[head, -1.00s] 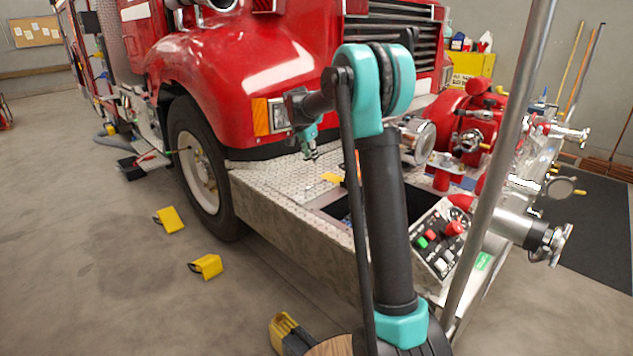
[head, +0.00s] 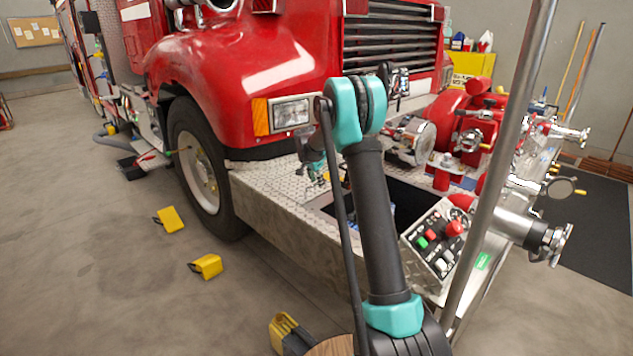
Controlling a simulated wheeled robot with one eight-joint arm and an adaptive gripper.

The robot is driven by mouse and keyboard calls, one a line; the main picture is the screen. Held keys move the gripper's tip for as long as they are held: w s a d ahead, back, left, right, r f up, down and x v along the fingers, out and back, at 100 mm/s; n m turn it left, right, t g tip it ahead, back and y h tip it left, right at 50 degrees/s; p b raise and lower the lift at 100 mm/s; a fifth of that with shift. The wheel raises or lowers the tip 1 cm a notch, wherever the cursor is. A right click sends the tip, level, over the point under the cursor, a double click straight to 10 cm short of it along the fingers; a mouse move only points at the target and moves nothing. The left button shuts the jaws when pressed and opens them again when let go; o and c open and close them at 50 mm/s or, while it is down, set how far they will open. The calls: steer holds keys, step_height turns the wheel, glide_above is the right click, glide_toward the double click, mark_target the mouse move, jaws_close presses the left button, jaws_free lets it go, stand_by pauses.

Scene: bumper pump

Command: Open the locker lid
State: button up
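The locker is a dark rectangular opening (head: 405,197) in the diamond-plate bumper deck (head: 275,187), in front of the truck's grille. My arm crosses in front of it and hides its middle. I cannot make out a separate lid; any lid may be behind the arm. My gripper (head: 318,174) is small and teal, low over the deck at the left back edge of the opening. A small yellow patch shows beside it. The fingers are too small and partly hidden to tell whether they are open or touching anything.
A control box (head: 437,240) with red and green buttons stands right of the opening. A steel pole (head: 497,170) rises in front of it. The red pump (head: 460,125) with valves is behind.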

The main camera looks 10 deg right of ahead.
steer(key=shift+f, duration=0.1)
steer(key=shift+c, duration=0.6)
jaws_close()
